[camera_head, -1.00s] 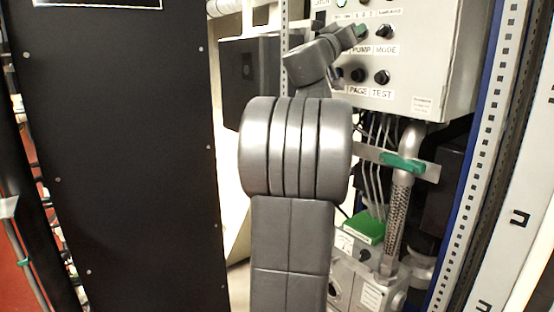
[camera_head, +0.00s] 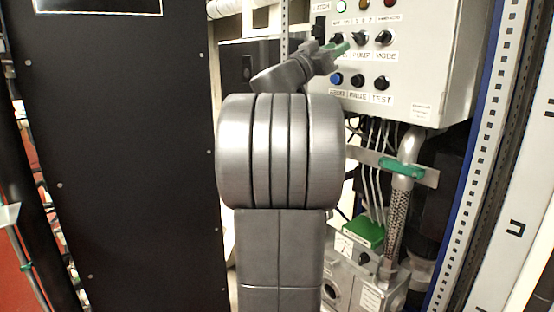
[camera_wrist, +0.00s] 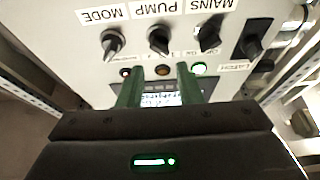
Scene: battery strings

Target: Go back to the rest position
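My gripper (camera_head: 338,50) is in front of the upper left part of the grey control box, near the PUMP knob (camera_head: 361,38). In the wrist view its two green fingers (camera_wrist: 160,84) are apart with nothing held between them. That view is upside down. It shows the MODE knob (camera_wrist: 112,42), the MAINS knob (camera_wrist: 208,38) and a lit green lamp (camera_wrist: 199,68) beyond the fingertips. A small display (camera_wrist: 160,99) shows between the fingers. My arm stands bent in the middle of the head view and hides part of the cabinet behind it.
The control box (camera_head: 450,70) has more knobs in a lower row. A large black panel (camera_head: 120,170) stands at the left. A pipe with a green handle (camera_head: 402,167) and a green-topped unit (camera_head: 363,234) lie below the box. A perforated rail (camera_head: 480,150) borders the right.

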